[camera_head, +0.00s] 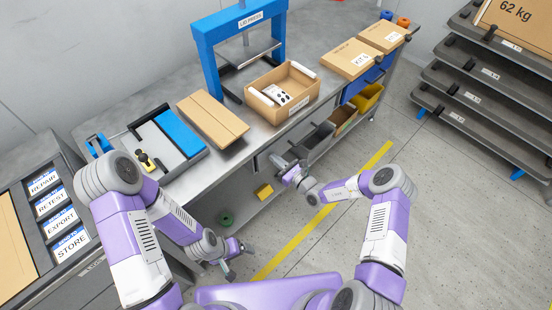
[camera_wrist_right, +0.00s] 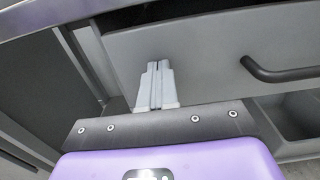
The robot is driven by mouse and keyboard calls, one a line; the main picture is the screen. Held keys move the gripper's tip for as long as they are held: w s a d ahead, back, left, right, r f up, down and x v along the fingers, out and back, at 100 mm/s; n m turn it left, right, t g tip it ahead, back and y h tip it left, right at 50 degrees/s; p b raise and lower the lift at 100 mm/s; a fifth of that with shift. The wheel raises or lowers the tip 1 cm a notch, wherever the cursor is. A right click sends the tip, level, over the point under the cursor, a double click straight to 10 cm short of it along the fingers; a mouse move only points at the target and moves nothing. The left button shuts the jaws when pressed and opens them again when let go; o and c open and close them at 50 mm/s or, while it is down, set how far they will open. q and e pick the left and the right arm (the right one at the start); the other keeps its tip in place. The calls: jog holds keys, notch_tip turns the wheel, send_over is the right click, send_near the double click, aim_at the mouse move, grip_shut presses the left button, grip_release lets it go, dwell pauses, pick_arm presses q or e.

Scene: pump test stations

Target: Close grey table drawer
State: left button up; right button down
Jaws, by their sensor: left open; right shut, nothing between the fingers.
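The grey table drawer (camera_wrist_right: 205,50) shows in the right wrist view as a wide flat front with a black bar handle (camera_wrist_right: 285,72) at the right. Its front lies under the table edge; how far it stands out is hard to tell. My right gripper (camera_wrist_right: 157,68) is shut and empty, its fingertips at the drawer front, left of the handle. Whether they touch it is unclear. In the head view my right gripper (camera_head: 279,163) is at the table's front side and hides part of the drawer. My left gripper (camera_head: 238,262) is open and empty, low in front of the table.
The table (camera_head: 225,162) carries a blue press (camera_head: 205,55), an open carton (camera_head: 272,105) and a flat carton (camera_head: 212,118). A yellow bin (camera_head: 368,98) and other bins hang at the front right. A yellow floor line (camera_head: 310,230) crosses clear floor.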

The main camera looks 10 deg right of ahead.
jog(key=p+v, duration=0.2)
jog(key=v, duration=1.1)
jog(key=shift+d, duration=0.2)
